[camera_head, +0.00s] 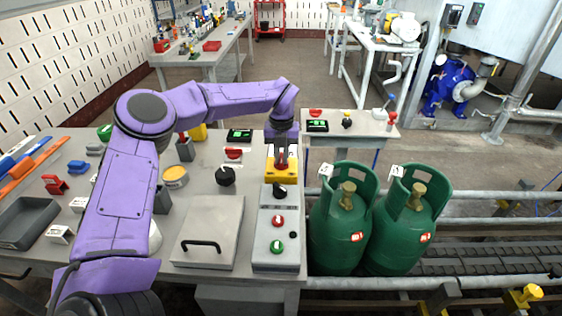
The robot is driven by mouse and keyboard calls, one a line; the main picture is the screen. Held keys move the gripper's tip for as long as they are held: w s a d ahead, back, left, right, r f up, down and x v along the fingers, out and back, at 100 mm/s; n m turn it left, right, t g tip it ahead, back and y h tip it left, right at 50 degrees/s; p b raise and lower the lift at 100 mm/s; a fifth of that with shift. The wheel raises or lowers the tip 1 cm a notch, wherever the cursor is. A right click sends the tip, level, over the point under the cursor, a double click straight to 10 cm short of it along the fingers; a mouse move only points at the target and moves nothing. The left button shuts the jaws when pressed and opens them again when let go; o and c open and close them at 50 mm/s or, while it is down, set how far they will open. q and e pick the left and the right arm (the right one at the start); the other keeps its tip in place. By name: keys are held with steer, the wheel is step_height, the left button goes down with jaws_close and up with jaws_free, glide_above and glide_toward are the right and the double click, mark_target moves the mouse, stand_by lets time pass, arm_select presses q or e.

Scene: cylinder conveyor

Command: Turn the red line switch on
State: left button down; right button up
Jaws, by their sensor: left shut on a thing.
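The red switch (281,163) sits on a yellow box (285,178) at the back of a grey control panel, near the right edge of the table. My left arm reaches over the table, and its gripper (281,156) points down at the switch. The gripper is shut on the red switch handle; the fingers and wrist hide part of it. I cannot tell exactly how the handle is turned. My right gripper is not in view.
The grey panel (263,230) has a black knob (280,191), a red knob (278,221) and a green knob (277,246). A lidded box (210,232) lies left of it. Two green gas cylinders (335,235) stand to the right by the conveyor rails (460,198).

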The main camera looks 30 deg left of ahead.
mark_target(281, 157)
arm_select(q)
steer(key=n+b, duration=0.4)
steer(key=n, duration=0.1)
steer(key=shift+w+f+n, duration=0.1)
steer(key=shift+f+n, duration=0.1)
steer(key=shift+n, duration=0.1)
steer(key=shift+a+r+n+b, duration=0.1)
steer(key=shift+r+n+b, duration=0.05)
steer(key=shift+n+b, duration=1.6)
steer(key=c, duration=1.1)
jaws_free()
steer(key=shift+a, duration=0.2)
steer(key=shift+d+r, duration=0.25)
steer(key=shift+r, duration=0.1)
steer(key=r, duration=0.5)
steer(key=r+p, duration=0.1)
steer(key=r, duration=0.3)
steer(key=shift+a+r, duration=0.2)
steer(key=shift+r, duration=0.15)
